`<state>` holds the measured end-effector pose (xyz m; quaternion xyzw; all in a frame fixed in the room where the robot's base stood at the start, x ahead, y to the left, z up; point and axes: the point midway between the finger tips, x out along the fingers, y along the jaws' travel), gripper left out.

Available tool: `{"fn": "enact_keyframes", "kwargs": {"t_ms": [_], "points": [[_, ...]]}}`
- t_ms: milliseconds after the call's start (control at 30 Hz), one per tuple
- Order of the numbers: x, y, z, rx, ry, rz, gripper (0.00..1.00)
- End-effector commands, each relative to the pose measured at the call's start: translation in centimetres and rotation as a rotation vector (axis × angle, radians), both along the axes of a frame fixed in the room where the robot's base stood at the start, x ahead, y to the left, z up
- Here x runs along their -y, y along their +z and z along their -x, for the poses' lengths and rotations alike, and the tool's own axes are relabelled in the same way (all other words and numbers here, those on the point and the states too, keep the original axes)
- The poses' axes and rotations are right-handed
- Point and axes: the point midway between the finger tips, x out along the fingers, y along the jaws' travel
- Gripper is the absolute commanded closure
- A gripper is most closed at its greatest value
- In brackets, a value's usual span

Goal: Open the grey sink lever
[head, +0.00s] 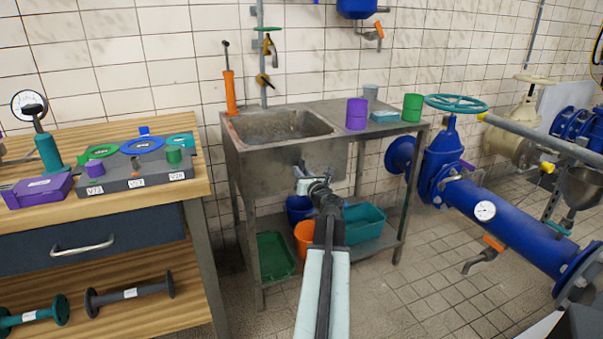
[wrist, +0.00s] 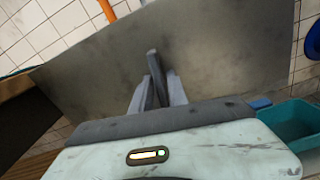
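The steel sink (head: 290,157) stands against the tiled wall in the head view. My gripper (head: 312,181) is at the sink's front face, below the rim. In the wrist view, a narrow grey bar (wrist: 154,68), which looks like the grey sink lever, sticks up between the two grey fingers of my gripper (wrist: 159,82). The bar nearly fills the gap at the fingertips, and I cannot tell whether they press on it. In the head view the lever is too small to tell apart from the fingers. The plain sink front (wrist: 215,60) lies behind them.
A wooden bench (head: 196,187) stands left of the sink. A blue pipe (head: 515,225) with a teal handwheel (head: 456,104) is to the right. A teal bin (head: 365,222) and an orange bucket (head: 303,236) sit below the sink. Open tiled floor lies front right.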

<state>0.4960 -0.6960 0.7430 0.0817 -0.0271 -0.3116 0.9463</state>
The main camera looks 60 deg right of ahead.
Motion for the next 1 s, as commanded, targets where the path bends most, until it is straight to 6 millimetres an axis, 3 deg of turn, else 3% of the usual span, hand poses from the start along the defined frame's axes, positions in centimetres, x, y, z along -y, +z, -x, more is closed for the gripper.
{"fn": "enact_keyframes", "kwargs": {"t_ms": [367, 600, 633, 667, 1000], "points": [[-0.06, -0.01, -0.03, -0.108, 0.001, 0.145, 1.00], [-0.07, -0.01, -0.03, -0.113, 0.001, 0.152, 1.00], [-0.07, -0.01, -0.03, -0.113, 0.001, 0.152, 0.77], [-0.07, -0.01, -0.03, -0.113, 0.001, 0.152, 0.69], [-0.14, -0.01, 0.05, -0.112, 0.001, 0.151, 0.67]]}}
